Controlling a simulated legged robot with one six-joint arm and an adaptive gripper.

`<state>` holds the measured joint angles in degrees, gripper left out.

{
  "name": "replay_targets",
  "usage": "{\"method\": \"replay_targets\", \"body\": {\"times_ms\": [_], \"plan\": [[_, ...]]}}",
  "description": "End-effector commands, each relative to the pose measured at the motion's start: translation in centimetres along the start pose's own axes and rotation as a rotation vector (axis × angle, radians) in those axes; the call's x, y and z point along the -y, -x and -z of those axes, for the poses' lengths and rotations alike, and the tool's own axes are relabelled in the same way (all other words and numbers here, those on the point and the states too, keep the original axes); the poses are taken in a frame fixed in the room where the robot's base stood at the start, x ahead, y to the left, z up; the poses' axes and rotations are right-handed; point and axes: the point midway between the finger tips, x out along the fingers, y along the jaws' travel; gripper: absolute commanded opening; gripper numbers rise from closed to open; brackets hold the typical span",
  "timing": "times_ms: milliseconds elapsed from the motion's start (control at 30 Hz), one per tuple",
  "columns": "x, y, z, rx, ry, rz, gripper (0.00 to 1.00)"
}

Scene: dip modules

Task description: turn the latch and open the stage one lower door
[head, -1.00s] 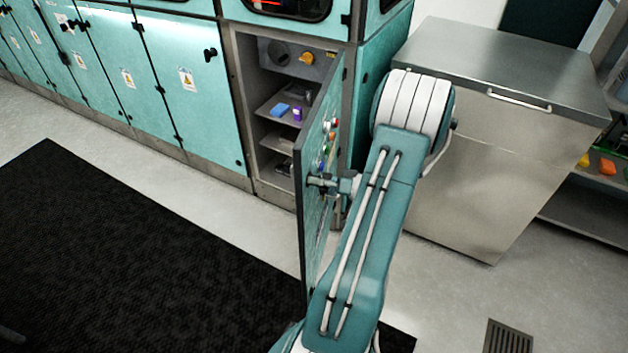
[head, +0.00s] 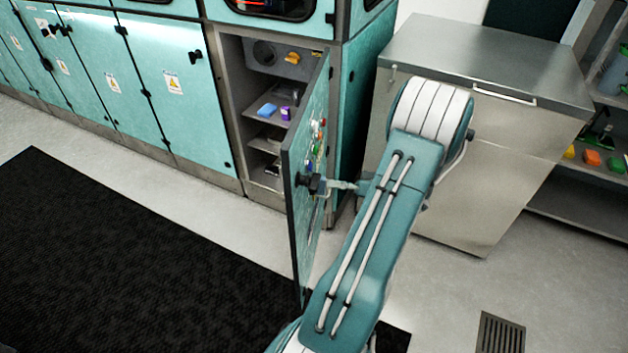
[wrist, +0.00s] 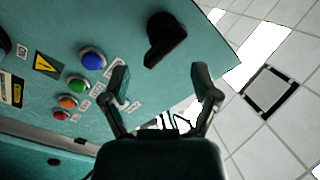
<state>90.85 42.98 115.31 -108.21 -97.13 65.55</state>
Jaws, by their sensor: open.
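The teal stage one lower door (head: 303,225) stands swung wide open, out from its cabinet (head: 232,95). Its outer face carries coloured buttons and labels. It also fills the left of the wrist view (wrist: 110,25). The black latch handle (wrist: 165,38) sits near the door's edge, tilted in the wrist view; a dark handle shows on the door in the head view (head: 303,180). My gripper (wrist: 160,78) is open, with the latch beyond its fingertips and nothing between the fingers. In the head view my gripper (head: 322,185) is beside the door's outer face, partly hard to make out.
Inside the cabinet, shelves hold a blue item (head: 267,110) and a purple item (head: 285,113). A steel chest (head: 480,130) stands right of my arm. A black mat (head: 130,260) lies on the floor at left. Bare floor shows beyond the mat.

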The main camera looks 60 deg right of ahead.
Motion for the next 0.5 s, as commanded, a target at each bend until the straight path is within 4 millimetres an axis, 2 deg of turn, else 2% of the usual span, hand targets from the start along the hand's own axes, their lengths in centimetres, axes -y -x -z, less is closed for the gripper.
{"method": "replay_targets", "body": {"times_ms": [33, 200, 333, 500], "plan": [[-0.1, 1.2, 0.0, -0.004, 0.001, -0.003, 0.78], [-0.1, 3.8, 0.1, -0.002, 0.0, -0.001, 0.78], [-0.1, 4.8, 0.1, -0.001, 0.0, -0.001, 0.78], [-0.1, 5.0, 0.0, 0.0, 0.0, 0.001, 0.78]]}}
